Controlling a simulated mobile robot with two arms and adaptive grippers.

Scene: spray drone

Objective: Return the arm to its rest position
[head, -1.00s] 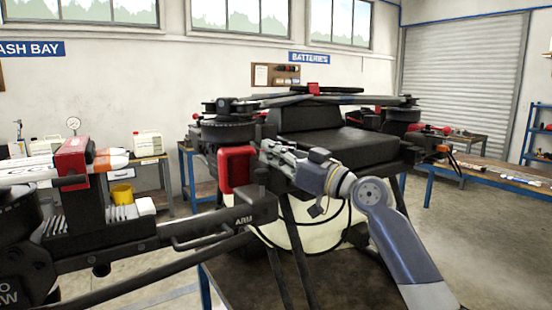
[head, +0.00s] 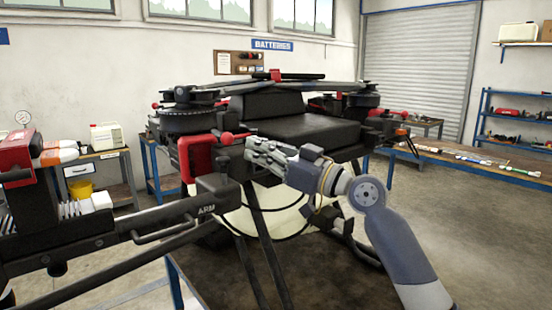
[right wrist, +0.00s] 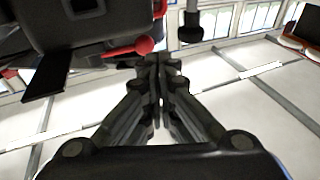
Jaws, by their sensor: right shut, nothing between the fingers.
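My right gripper (head: 254,147) reaches in from the lower right of the head view. It is in front of the drone's black body, just right of a red clamp-like part (head: 197,158) on the near drone arm. In the right wrist view its fingers (right wrist: 158,62) are together and hold nothing. The spray drone (head: 305,130) stands on a dark table, with a pale tank (head: 268,212) under its body. A red round-ended lever (right wrist: 130,47) shows close to the fingertips in the right wrist view. My left gripper is not in view.
The black drone arm (head: 120,237) crosses the lower left. A long table (head: 480,165) with small parts stands at right. Open floor (head: 475,225) lies at lower right.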

